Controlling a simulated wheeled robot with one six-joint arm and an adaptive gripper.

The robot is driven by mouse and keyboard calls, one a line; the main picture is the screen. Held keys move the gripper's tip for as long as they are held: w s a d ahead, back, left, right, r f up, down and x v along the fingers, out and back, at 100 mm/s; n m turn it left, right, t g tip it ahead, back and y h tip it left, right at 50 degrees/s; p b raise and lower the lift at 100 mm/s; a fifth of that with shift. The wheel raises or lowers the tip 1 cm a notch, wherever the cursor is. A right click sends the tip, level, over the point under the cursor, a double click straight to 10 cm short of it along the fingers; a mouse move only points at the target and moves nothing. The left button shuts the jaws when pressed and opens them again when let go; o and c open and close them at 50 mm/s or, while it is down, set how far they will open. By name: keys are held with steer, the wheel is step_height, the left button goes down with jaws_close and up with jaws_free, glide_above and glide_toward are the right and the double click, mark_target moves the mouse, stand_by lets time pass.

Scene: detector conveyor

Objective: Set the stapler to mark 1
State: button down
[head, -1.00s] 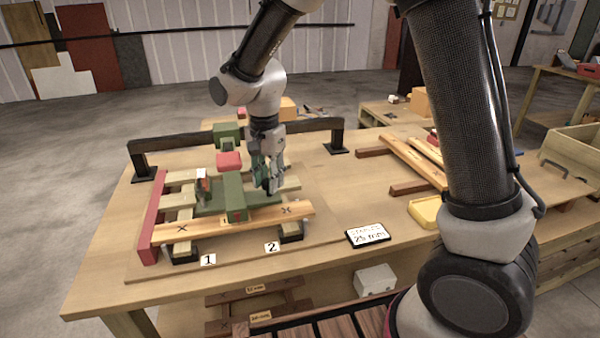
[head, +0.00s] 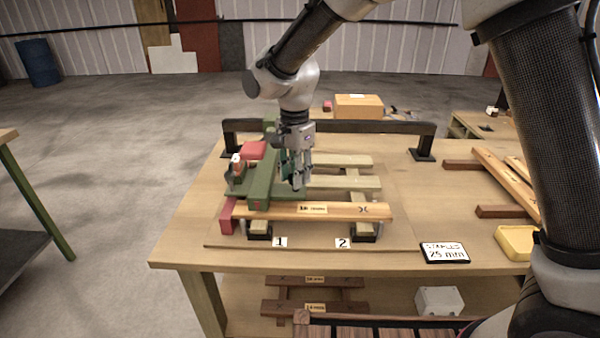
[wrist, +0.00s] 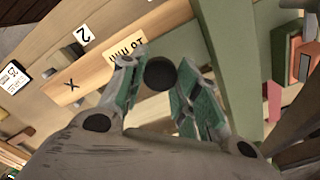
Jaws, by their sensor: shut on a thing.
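The stapler is a long green carriage (head: 264,183) with a red block (head: 253,150) towards its far end, lying across the slatted frame. Its front end is over the left part of the front plank (head: 335,211), slightly left of the mark 1 plate (head: 279,242) in the picture. The mark 2 plate (head: 342,243) is farther right. My gripper (head: 298,182) is at the stapler's right side. In the wrist view, a round black knob (wrist: 160,73) sits between my gripper's fingers (wrist: 157,85), beside the green body (wrist: 232,75). The plank's left cross is not visible in the head view.
A dark rail (head: 370,127) stands behind the frame. A card reading 25 mm (head: 444,252) and a yellow tray (head: 515,241) lie to the right. Loose planks (head: 505,190) are stacked farther right. Open table lies between the frame and the card.

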steer(key=c, duration=1)
jaws_free()
step_height(320, 180, up, 12)
